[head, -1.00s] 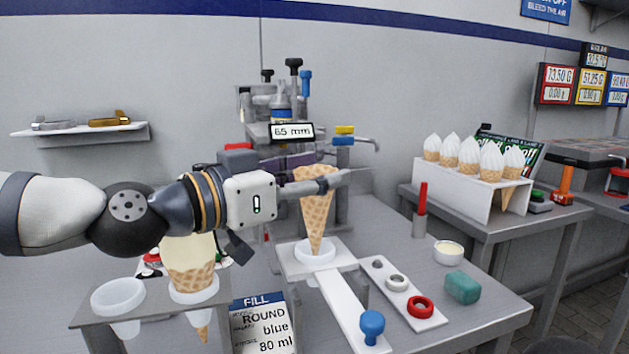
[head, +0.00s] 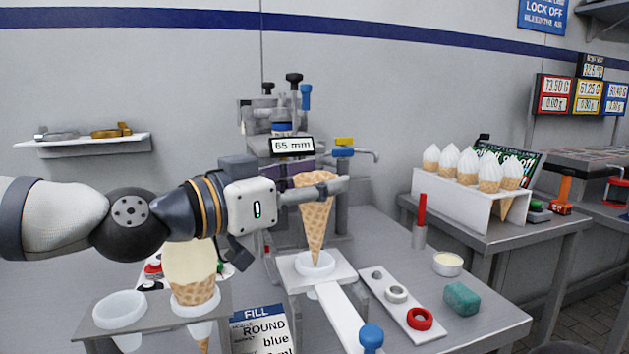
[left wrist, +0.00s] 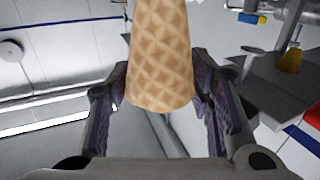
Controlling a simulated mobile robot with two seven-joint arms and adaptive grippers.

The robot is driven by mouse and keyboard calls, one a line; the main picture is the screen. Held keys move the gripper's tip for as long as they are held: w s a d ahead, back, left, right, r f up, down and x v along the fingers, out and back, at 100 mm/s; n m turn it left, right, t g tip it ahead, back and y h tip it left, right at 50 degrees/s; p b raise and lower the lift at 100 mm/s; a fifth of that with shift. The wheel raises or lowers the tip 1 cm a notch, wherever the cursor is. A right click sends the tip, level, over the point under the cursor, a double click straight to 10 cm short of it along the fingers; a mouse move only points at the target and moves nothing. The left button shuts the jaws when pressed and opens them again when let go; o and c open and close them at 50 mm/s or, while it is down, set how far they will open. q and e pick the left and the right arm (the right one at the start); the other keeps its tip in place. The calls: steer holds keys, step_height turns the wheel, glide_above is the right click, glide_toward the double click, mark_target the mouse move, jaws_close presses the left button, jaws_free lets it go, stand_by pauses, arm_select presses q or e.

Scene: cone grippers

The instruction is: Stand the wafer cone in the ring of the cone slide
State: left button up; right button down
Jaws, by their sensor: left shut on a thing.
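The wafer cone (head: 316,222) is upright with its tip down, held by my left gripper (head: 318,189) near its wide top. In the left wrist view the cone (left wrist: 160,55) sits between the two fingers of the gripper (left wrist: 158,100). The cone's tip reaches the white ring (head: 315,266) of the cone slide (head: 345,315); whether it touches the ring's inside I cannot tell. The slide has a blue knob (head: 371,337) at its near end. My right gripper is not in view.
A white strip with rings (head: 397,294), a teal block (head: 462,298) and a small bowl (head: 447,263) lie right. A filling machine (head: 290,125) stands behind the cone.

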mark_target(305, 220)
arm_select(q)
steer(key=shift+r, duration=0.1)
stand_by(0.3)
